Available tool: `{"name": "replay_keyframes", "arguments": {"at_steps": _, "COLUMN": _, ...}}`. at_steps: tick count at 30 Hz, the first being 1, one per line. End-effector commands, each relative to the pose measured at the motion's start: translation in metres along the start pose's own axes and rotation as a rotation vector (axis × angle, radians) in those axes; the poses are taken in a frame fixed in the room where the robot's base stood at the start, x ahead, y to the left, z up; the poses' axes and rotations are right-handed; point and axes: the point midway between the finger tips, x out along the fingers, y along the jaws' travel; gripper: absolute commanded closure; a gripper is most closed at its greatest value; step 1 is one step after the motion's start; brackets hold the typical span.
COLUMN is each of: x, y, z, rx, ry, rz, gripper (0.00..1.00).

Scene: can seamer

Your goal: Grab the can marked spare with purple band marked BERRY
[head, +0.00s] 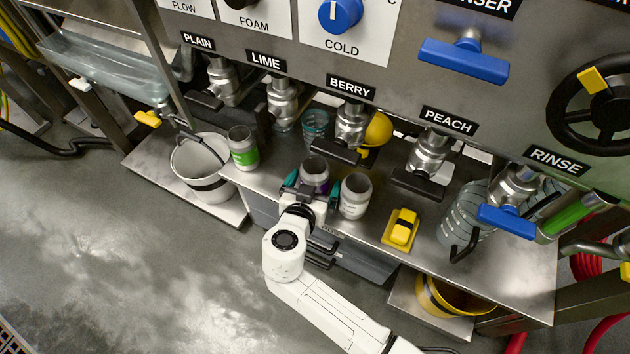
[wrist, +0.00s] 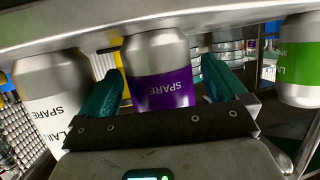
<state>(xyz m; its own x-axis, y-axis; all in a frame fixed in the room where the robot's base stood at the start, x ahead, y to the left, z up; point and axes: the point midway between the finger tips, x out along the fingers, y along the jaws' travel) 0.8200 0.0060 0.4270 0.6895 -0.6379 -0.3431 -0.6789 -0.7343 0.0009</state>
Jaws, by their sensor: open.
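The spare can with the purple band (head: 314,172) stands upright on the steel counter, below the BERRY tap. In the wrist view the purple can (wrist: 162,78) shows the word SPARE upside down; the word BERRY is not visible on it. My gripper (head: 312,188) is open, with one teal finger on each side of this can. In the wrist view the fingers (wrist: 162,72) flank the purple band, with a visible gap on each side.
A white-banded spare can (head: 356,198) stands close to the right of the purple one. A green-banded can (head: 243,149) stands farther left. Taps hang above the counter (head: 350,232).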

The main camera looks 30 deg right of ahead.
Motion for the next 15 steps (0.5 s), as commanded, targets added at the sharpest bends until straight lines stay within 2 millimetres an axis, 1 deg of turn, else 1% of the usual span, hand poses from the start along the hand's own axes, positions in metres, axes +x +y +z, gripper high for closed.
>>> {"name": "replay_keyframes", "arguments": {"at_steps": 1, "x": 0.0047, "y": 0.0001, "z": 0.0006, "rx": 0.001, "ry": 0.0, "rz": 0.001, "gripper": 0.01}}
{"name": "replay_keyframes", "arguments": {"at_steps": 3, "x": 0.0074, "y": -0.0002, "z": -0.0004, "rx": 0.001, "ry": 0.0, "rz": 0.0, "gripper": 0.01}}
{"name": "replay_keyframes", "arguments": {"at_steps": 10, "x": 0.0076, "y": -0.0001, "z": -0.001, "rx": 0.001, "ry": 0.0, "rz": -0.001, "gripper": 0.02}}
{"name": "replay_keyframes", "arguments": {"at_steps": 15, "x": 0.0074, "y": -0.0001, "z": -0.0008, "rx": 0.001, "ry": 0.0, "rz": -0.001, "gripper": 0.19}}
